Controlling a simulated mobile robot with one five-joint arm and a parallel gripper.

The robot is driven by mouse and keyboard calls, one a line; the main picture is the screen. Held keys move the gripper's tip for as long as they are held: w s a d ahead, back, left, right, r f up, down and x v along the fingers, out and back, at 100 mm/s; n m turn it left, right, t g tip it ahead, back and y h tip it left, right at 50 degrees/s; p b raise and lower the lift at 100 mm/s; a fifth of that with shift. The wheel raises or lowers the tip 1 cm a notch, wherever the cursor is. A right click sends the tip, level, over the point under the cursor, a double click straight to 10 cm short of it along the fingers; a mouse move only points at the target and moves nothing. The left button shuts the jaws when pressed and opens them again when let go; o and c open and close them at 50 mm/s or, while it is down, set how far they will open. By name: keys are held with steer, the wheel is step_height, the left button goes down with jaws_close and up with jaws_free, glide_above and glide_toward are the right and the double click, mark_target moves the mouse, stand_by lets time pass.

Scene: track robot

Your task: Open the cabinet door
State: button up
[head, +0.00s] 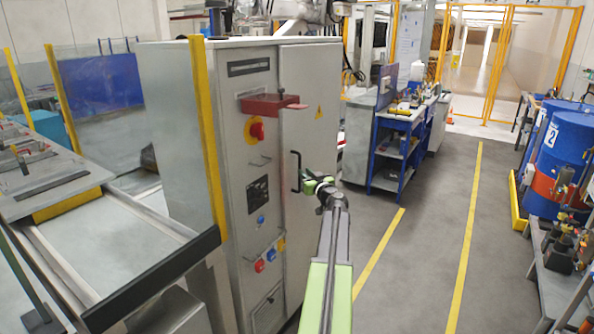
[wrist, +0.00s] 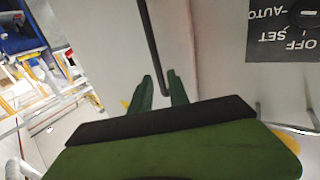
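The grey cabinet (head: 262,190) stands left of centre in the head view. Its door (head: 315,110) is the right-hand panel and looks shut. A black upright bar handle (head: 296,172) sits near the door's left edge. In the wrist view the handle (wrist: 149,40) runs down from the top edge, and its lower end shows between my green fingers. My gripper (head: 312,185) is at the handle's lower part. In the wrist view my gripper (wrist: 160,75) is open, with one finger on each side of the bar. I cannot tell whether either finger touches it.
A red shelf-like bracket (head: 270,104) and a red knob (head: 257,130) stick out from the cabinet front. A blue workbench (head: 400,140) stands behind the door's right side. Grey floor (head: 420,250) right of the cabinet is clear. Blue drums (head: 565,160) stand far right.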

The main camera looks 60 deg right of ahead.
mark_target(300, 167)
steer(key=x, duration=0.7)
steer(key=shift+s+d, duration=0.1)
steer(key=shift+s, duration=0.05)
jaws_close()
stand_by(1.0)
